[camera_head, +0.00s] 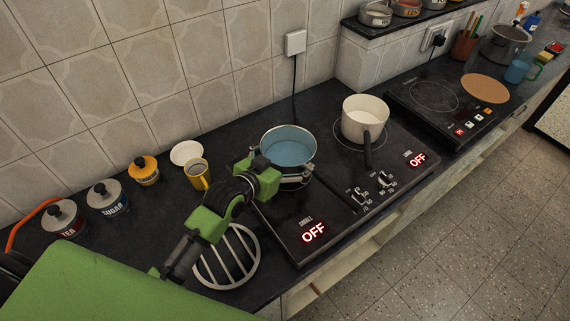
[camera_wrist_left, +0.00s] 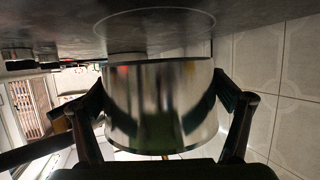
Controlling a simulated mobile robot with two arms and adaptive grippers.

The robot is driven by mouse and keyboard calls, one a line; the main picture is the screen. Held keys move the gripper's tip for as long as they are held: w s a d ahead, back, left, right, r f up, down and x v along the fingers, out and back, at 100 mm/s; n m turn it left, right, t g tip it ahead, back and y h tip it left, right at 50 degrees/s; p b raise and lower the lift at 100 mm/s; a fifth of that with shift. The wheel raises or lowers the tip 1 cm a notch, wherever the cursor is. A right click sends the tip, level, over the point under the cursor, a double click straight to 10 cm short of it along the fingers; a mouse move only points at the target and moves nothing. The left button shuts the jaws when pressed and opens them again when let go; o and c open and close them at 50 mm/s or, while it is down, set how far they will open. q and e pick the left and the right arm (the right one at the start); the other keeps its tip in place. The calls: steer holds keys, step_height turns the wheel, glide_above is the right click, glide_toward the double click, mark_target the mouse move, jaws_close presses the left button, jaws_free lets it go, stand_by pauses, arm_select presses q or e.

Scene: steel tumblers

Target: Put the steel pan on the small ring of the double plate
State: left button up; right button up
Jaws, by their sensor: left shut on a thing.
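The steel pan (camera_head: 289,149), round with a blue-looking inside, is over the left, small-ring side of the double plate (camera_head: 291,233). My left gripper (camera_head: 279,170) is shut on it, with fingers on both sides of its wall. In the left wrist view, which is upside down, the shiny pan wall (camera_wrist_left: 160,100) fills the space between the fingers. A thin ring line (camera_wrist_left: 155,10) shows on the dark surface by the pan's base. In the head view the small ring is mostly hidden by pan and gripper; I cannot tell whether the pan touches the plate. My right gripper is not in view.
A white saucepan (camera_head: 364,118) stands on the large ring, its dark handle pointing to the front. A yellow mug (camera_head: 198,174), white bowl (camera_head: 186,153) and several jars stand left. A round slatted rack (camera_head: 228,258) lies below my left arm. Another hob (camera_head: 445,103) is to the right.

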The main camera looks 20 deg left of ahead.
mark_target(285, 163)
arm_select(q)
steer(key=shift+w+a+f+p, duration=0.15)
steer(key=shift+f+p, duration=0.2)
steer(key=shift+f, duration=1.2)
steer(key=shift+f, duration=0.15)
steer(key=o, duration=1.4)
steer(key=shift+f, duration=0.1)
steer(key=shift+s, duration=0.3)
steer(key=v, duration=0.6)
steer(key=b+v, duration=0.1)
steer(key=v, duration=0.4)
steer(key=shift+s+a+r, duration=0.1)
steer(key=shift+s+r, duration=0.1)
steer(key=shift+r, duration=0.2)
